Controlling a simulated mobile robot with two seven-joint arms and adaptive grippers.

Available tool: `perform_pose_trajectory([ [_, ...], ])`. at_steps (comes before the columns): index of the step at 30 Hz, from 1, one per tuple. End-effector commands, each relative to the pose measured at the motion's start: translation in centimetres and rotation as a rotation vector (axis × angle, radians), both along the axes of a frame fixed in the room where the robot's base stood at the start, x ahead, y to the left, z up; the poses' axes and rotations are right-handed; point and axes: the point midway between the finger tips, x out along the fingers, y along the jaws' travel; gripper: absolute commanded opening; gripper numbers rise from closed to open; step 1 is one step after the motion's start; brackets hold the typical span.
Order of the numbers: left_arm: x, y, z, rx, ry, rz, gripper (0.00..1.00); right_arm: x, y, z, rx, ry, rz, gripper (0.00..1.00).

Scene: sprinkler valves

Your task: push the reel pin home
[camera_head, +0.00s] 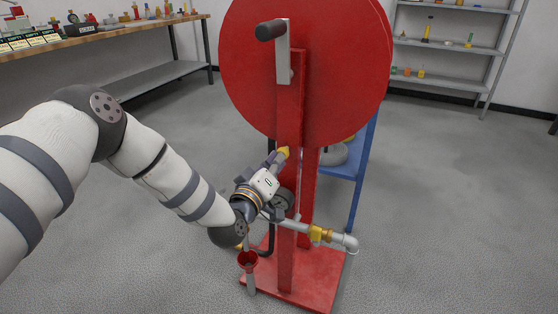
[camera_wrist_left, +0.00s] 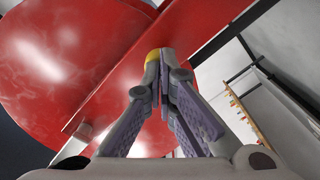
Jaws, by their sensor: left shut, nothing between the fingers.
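The large red hose reel (camera_head: 305,75) stands on a red upright post (camera_head: 288,195). A small yellow piece, which looks like the reel pin (camera_head: 283,152), shows at the post just below the reel's lower edge. My left gripper (camera_head: 277,161) is shut and empty, its fingertips at the yellow piece. In the left wrist view the fingertips (camera_wrist_left: 166,56) are together and the yellow pin (camera_wrist_left: 152,56) shows beside and partly behind them. They look very close to it or touching. How deep the pin sits is hidden. My right gripper is not in view.
A crank handle (camera_head: 271,30) sticks out from the reel's front. A pipe with a brass fitting (camera_head: 320,234) crosses low on the stand. A red funnel-like part (camera_head: 247,260) is near the red base (camera_head: 315,280). A blue frame (camera_head: 362,165) stands behind. Floor is clear at right.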

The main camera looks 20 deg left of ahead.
Motion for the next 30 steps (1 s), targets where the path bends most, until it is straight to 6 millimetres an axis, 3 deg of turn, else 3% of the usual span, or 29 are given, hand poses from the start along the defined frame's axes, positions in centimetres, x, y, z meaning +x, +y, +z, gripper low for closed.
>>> perform_pose_trajectory([
  [4,-0.2,0.0,0.1,0.0,0.0,0.0,0.0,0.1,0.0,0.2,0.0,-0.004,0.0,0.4],
  [16,-4.7,0.0,0.3,-0.001,-0.002,-0.001,0.0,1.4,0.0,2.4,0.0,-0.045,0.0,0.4],
  [30,-4.9,0.0,0.0,-0.001,0.0,0.0,0.0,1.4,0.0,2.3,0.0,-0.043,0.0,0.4],
])
